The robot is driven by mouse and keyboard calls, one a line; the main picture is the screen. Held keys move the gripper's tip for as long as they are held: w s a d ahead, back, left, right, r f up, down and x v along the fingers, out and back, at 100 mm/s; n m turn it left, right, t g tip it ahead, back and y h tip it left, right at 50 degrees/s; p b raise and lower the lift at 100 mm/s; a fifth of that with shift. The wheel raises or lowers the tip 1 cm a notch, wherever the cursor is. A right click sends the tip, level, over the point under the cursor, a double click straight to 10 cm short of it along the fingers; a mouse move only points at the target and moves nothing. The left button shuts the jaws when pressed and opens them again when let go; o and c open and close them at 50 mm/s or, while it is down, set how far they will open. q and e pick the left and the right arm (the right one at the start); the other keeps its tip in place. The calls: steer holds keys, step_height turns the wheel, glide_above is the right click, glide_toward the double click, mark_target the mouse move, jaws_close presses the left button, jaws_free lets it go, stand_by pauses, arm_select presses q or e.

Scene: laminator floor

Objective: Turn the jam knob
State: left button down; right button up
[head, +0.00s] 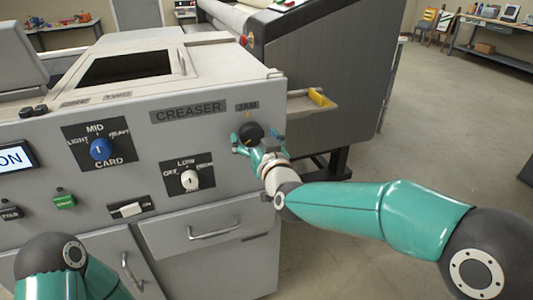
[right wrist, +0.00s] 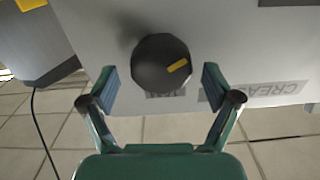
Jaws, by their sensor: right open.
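The jam knob (head: 251,133) is a black round knob under the JAM label on the upper right of the grey creaser's front panel. In the right wrist view the knob (right wrist: 161,61) shows a yellow pointer mark near its edge. My right gripper (head: 259,141) is open at the knob, with one fingertip on each side of it. In the right wrist view the two fingers (right wrist: 160,88) stand apart, with gaps between them and the knob. Of my left arm only a teal and dark part shows at the lower left; its gripper is out of view.
A blue card knob (head: 101,149) and a white knob (head: 190,180) sit left of the jam knob on the same panel. A drawer handle (head: 215,231) juts out below. A shelf with a yellow piece (head: 319,97) sticks out to the right. Open floor lies farther right.

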steer(key=v, duration=0.9)
steer(key=shift+s, duration=0.3)
steer(key=shift+d, duration=0.1)
